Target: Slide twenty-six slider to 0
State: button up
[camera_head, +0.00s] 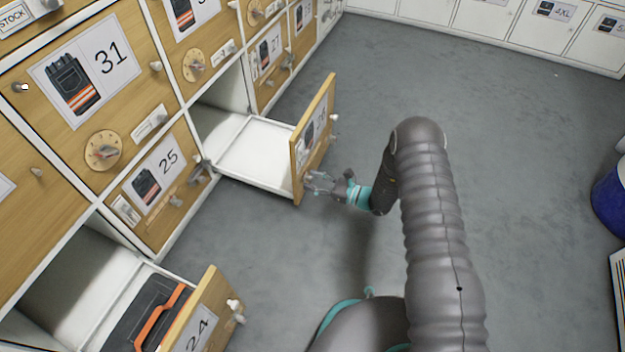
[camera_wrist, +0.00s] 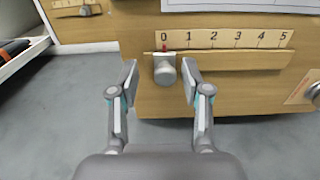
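In the wrist view a slider knob (camera_wrist: 164,69), grey and rounded, stands out from a wooden drawer front, at the 0 end of a scale strip (camera_wrist: 228,39) marked 0 to 5. My gripper (camera_wrist: 160,82) is open, with one finger on each side of the knob and visible gaps between. In the head view my gripper (camera_head: 318,183) is at the outer face of the pulled-out drawer (camera_head: 300,150), near its lower edge. The number on that front is too oblique to read. The knob is not clear in the head view.
Closed fronts 25 (camera_head: 160,190) and 31 (camera_head: 90,80) are at left. A round part (camera_wrist: 312,95) shows at the wrist view's right edge. The grey floor (camera_head: 530,180) at right is mostly clear.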

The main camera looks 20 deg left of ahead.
jog(key=d, duration=1.2)
jog(key=shift+s, duration=0.45)
